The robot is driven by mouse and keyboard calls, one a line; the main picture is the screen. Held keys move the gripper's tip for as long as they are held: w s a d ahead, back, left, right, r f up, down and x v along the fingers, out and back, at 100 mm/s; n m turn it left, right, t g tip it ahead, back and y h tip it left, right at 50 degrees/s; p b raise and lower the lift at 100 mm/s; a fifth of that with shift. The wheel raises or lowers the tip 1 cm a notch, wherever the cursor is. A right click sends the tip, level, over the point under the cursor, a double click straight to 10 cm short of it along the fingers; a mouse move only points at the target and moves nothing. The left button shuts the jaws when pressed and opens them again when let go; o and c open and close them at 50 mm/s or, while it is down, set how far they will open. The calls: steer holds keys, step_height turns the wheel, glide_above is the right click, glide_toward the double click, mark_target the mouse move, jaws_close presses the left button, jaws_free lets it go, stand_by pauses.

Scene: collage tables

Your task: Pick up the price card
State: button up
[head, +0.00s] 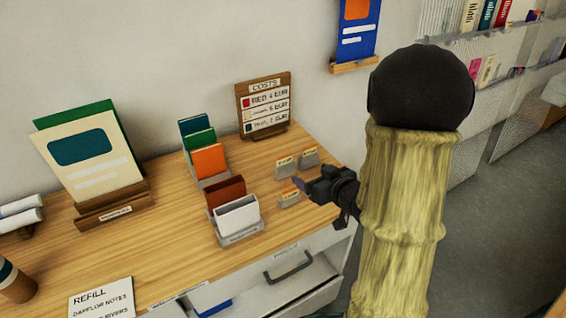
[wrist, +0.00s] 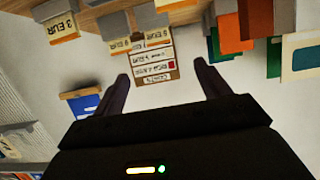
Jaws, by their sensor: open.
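Three small cream price cards with dark lettering stand in grey holders at the right end of the wooden table. The front card (head: 290,195) is nearest my gripper; the back left card (head: 285,161) and back right card (head: 309,155) stand behind it. My gripper (head: 303,184) is at the table's right edge, beside the front card; the exact gap is unclear. In the wrist view, the picture is upside down. A "3 EUR" card (wrist: 62,27) lies at upper left, outside the open, empty fingers (wrist: 161,73). Two other cards (wrist: 121,45) (wrist: 158,38) show farther off.
A wooden COSTS board (head: 265,105) stands at the back by the wall. Racks of coloured cards (head: 208,160) and a white card box (head: 238,217) stand left of the price cards. A drawer (head: 300,285) hangs open below the table front.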

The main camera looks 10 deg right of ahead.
steer(key=p, duration=0.6)
glide_toward(285, 158)
steer(key=x, duration=0.5)
steer(key=shift+a+f, duration=0.15)
steer(key=shift+f, duration=0.05)
steer(key=shift+w, duration=0.15)
steer(key=shift+w+a, duration=0.1)
steer(key=shift+w, duration=0.2)
steer(key=p+x, duration=0.1)
steer(key=x, duration=0.2)
steer(key=shift+w+p, duration=0.3)
steer(key=shift+p, duration=0.1)
steer(key=shift+w+a+f, duration=0.1)
steer(key=shift+w+f, duration=0.15)
steer(key=shift+w, duration=0.15)
